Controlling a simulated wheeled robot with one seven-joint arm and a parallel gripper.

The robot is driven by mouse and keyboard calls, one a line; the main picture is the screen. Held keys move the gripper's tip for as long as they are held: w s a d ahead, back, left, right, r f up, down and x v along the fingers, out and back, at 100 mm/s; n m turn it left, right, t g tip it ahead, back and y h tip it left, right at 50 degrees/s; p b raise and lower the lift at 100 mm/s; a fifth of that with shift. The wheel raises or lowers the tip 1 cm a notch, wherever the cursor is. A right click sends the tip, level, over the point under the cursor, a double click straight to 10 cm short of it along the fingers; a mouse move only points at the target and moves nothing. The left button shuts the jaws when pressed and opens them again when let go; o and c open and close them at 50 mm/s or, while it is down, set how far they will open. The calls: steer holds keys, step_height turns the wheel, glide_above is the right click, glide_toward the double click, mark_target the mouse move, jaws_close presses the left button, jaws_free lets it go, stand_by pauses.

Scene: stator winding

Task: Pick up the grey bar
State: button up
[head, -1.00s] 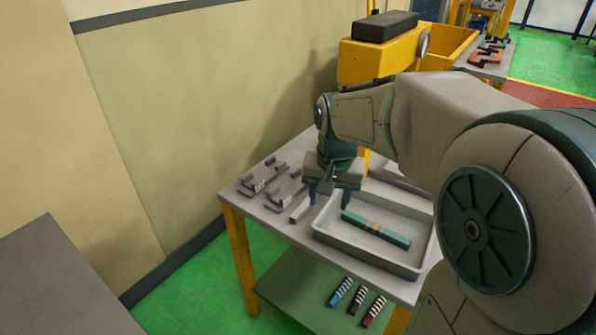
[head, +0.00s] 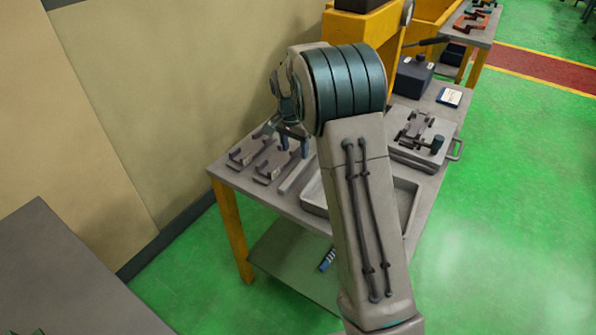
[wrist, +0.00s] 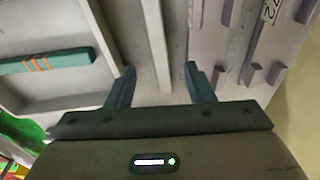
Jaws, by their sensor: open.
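The grey bar (head: 296,174) lies on the table between the tray and the purplish-grey holders. In the wrist view the bar (wrist: 153,40) runs lengthwise between my two fingers. My gripper (head: 293,146) is open and empty above the table, near the bar's far end in the head view. In the wrist view my gripper (wrist: 158,72) has one fingertip to each side of the bar's line. I cannot tell how high the fingertips are above it.
The tray (head: 312,203) is partly hidden by my arm; a teal bar with orange stripes (wrist: 48,62) lies in it. Two holders (head: 248,150) (head: 274,164) stand close left of the grey bar. A fixture plate (head: 418,152) and a dark box (head: 412,78) are farther back.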

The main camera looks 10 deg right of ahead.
mark_target(298, 169)
steer(key=f, duration=0.5)
steer(key=d+f+p, duration=0.1)
steer(key=f, duration=0.2)
steer(key=shift+w+f, duration=0.15)
steer(key=shift+w, duration=0.25)
jaws_close()
